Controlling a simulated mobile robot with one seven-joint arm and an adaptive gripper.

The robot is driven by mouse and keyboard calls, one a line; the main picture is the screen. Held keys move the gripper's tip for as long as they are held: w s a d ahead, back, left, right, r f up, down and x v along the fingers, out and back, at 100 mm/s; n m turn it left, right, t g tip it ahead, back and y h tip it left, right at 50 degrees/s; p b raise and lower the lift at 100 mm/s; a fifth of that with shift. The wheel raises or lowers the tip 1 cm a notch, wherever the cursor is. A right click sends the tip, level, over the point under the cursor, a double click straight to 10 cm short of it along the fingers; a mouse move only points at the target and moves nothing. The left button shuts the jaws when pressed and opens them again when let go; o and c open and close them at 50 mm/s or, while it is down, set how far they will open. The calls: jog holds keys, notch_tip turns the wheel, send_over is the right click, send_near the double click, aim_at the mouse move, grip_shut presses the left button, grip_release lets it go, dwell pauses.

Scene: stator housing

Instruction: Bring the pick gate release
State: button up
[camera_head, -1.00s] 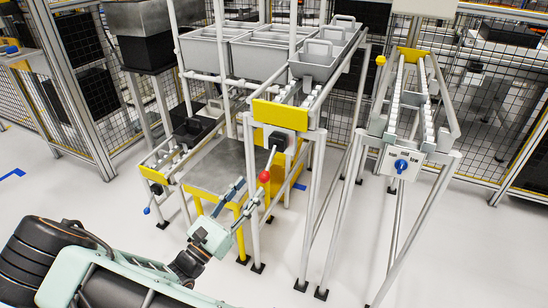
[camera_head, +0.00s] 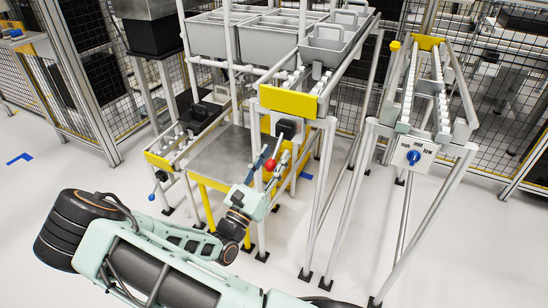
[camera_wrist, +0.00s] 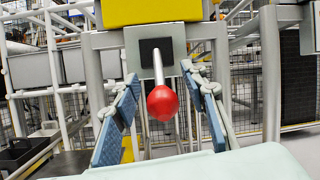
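The pick gate release looks to be the lever with a red ball knob (camera_head: 270,165) and a dark square mount (camera_head: 286,127), under the yellow plate of the grey rack. In the wrist view the red ball (camera_wrist: 162,103) hangs at the lower end of a grey rod, centred between my fingers. My gripper (camera_head: 272,161) is open, with one blue-padded finger on each side of the ball. In the wrist view both fingers of my gripper (camera_wrist: 160,80) show a gap to the ball. I cannot tell exactly how deep the ball sits between them.
Grey bins (camera_head: 330,45) stand on the rack above. A grey-topped yellow table (camera_head: 222,155) is left of the lever, close to my wrist. A second rack at right carries a panel with a blue knob (camera_head: 413,156). Rack posts stand close around the lever; open floor lies in front.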

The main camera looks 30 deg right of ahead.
jog(key=shift+w+d+r, duration=0.1)
jog(key=shift+w+d, duration=0.05)
jog(key=shift+d, duration=0.05)
grip_shut()
dwell(0.4)
